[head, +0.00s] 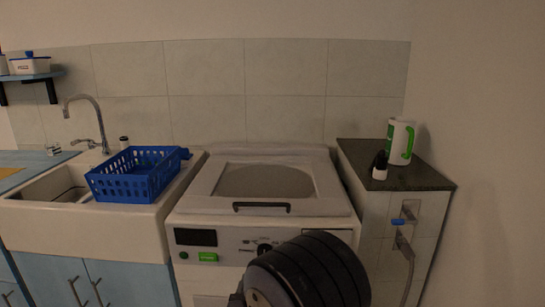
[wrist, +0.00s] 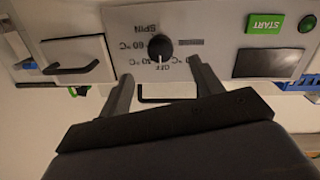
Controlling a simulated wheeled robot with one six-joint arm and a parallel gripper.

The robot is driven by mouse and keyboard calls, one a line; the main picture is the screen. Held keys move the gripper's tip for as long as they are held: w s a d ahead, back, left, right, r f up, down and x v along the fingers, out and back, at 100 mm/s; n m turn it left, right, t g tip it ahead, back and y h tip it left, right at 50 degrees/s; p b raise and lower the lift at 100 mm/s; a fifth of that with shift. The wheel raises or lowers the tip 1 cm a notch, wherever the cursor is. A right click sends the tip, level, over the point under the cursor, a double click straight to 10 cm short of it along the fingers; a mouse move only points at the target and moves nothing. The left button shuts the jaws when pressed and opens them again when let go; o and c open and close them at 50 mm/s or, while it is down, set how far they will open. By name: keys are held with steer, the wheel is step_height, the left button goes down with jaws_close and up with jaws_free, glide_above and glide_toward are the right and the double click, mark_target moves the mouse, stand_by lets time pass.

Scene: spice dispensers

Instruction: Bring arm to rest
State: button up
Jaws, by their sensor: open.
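My gripper (wrist: 163,70) shows in the wrist view with its two dark fingers spread apart and nothing between them but the view of the washing machine's front. The fingers point towards the machine's dial (wrist: 160,47); I cannot tell the exact gap, and no contact shows. In the head view my black arm rises at the bottom centre in front of the washing machine (head: 190,217), and my gripper is not clearly seen there. The wrist view shows the machine's panel upside down, with a green START label (wrist: 265,23).
A blue basket (head: 135,186) stands on the white sink (head: 90,222) at the left. A white and green jug (head: 397,141) and a small white bottle with a black top (head: 379,168) stand on the dark counter (head: 420,179) at the right. A hose hangs below a tap there.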

steer(key=w+m+y+b, duration=0.2)
steer(key=w+m+b, duration=0.6)
steer(key=m, duration=1.4)
steer(key=shift+w+d+r+b, duration=0.15)
steer(key=shift+w+d+b, duration=0.05)
steer(key=shift+d+b, duration=0.2)
stand_by(0.6)
steer(key=shift+d, duration=0.15)
stand_by(0.4)
